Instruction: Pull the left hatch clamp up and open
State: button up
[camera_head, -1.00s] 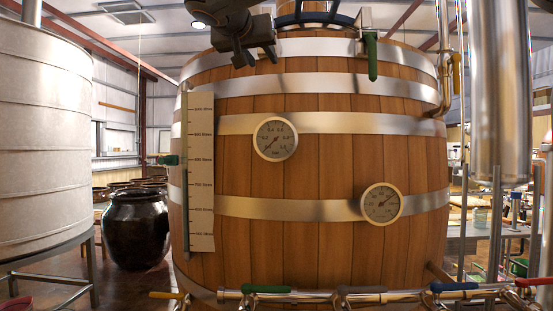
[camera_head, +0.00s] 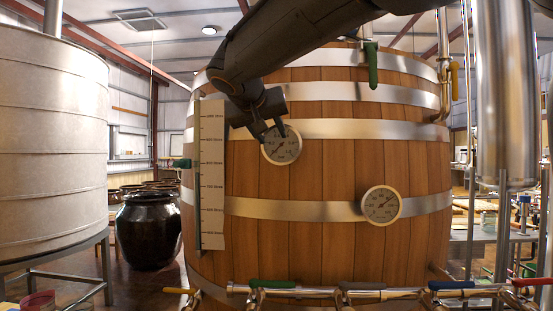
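The big wooden vat (camera_head: 330,165) with steel bands stands in front of me, its top mostly behind my arm. A green handle (camera_head: 372,68) hangs down at the vat's upper rim, right of centre; I cannot tell whether it belongs to a hatch clamp. No left hatch clamp can be made out; the hatch area is hidden behind my arm or above the picture. My gripper (camera_head: 273,135) points down in front of the vat's upper left, over the upper dial. Its two dark fingers look apart, with nothing seen between them.
A scale board (camera_head: 211,175) stands at the vat's left, close to my gripper. Dials (camera_head: 381,206) sit on the front. A pipe with coloured valve handles (camera_head: 270,284) runs along the bottom. A grey tank (camera_head: 50,140) and dark jar (camera_head: 148,230) stand left. Steel pipes rise at right.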

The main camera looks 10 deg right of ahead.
jog(key=shift+n+g+y, duration=0.3)
jog(key=shift+n+g, duration=0.1)
jog(key=shift+g, duration=0.2)
jog(key=f, duration=0.2)
jog(key=s+f, duration=0.1)
jog(key=f, duration=0.3)
jog(key=shift+s+d+f, duration=0.2)
jog(key=shift+d+f, duration=0.05)
jog(key=shift+d, duration=0.15)
jog(key=shift+c, duration=0.3)
